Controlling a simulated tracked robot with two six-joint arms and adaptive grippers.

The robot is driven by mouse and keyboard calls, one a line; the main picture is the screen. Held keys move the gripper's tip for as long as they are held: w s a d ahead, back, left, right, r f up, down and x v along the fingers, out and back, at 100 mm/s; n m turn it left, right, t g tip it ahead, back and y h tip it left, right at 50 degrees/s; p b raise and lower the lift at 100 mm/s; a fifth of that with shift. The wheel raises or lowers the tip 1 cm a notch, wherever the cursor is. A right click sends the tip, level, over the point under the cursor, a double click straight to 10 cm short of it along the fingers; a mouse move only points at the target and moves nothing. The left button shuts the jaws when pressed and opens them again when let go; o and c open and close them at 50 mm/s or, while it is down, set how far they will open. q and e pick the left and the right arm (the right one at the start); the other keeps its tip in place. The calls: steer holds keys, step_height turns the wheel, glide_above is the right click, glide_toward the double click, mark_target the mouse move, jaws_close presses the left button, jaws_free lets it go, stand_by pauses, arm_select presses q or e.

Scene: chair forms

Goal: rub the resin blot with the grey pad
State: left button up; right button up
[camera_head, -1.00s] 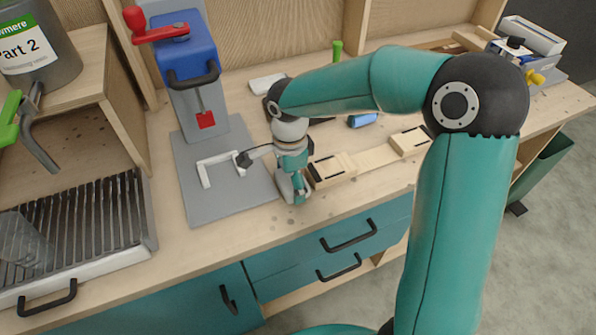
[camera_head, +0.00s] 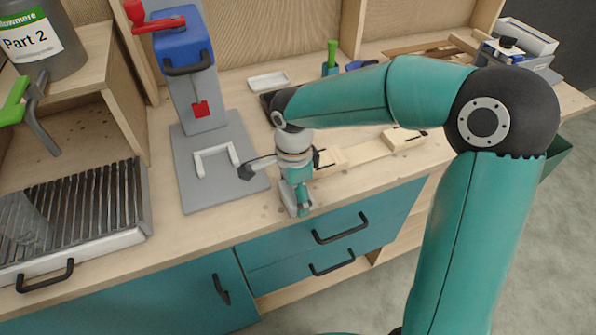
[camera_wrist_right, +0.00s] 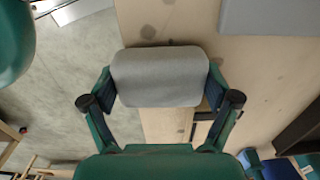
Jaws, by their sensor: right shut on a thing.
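The grey pad (camera_wrist_right: 160,76) is held between the two fingers of my right gripper (camera_wrist_right: 160,100) in the right wrist view. In the head view my right gripper (camera_head: 297,207) points down at the front edge of the wooden bench, right of the grey press base. The pad is mostly hidden there, and I cannot tell whether it touches the bench. A dark round spot (camera_wrist_right: 148,31) shows on the wood just beyond the pad in the wrist view. Several similar spots lie around, so I cannot tell which is the resin blot. My left gripper is out of view.
A blue press (camera_head: 184,45) with a red handle stands on a grey base (camera_head: 190,195) bearing a white U-shaped frame (camera_head: 197,161). A slotted metal tray (camera_head: 140,238) is at left. Wooden form pieces (camera_head: 365,153) lie right of my gripper. The bench front drops to teal drawers (camera_head: 335,235).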

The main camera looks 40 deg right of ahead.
steer(key=r+p, duration=0.1)
steer(key=r, duration=0.2)
steer(key=shift+w, duration=0.2)
steer(key=shift+r+p, duration=1.7)
steer(key=shift+r, duration=0.65)
steer(key=shift+f, duration=0.1)
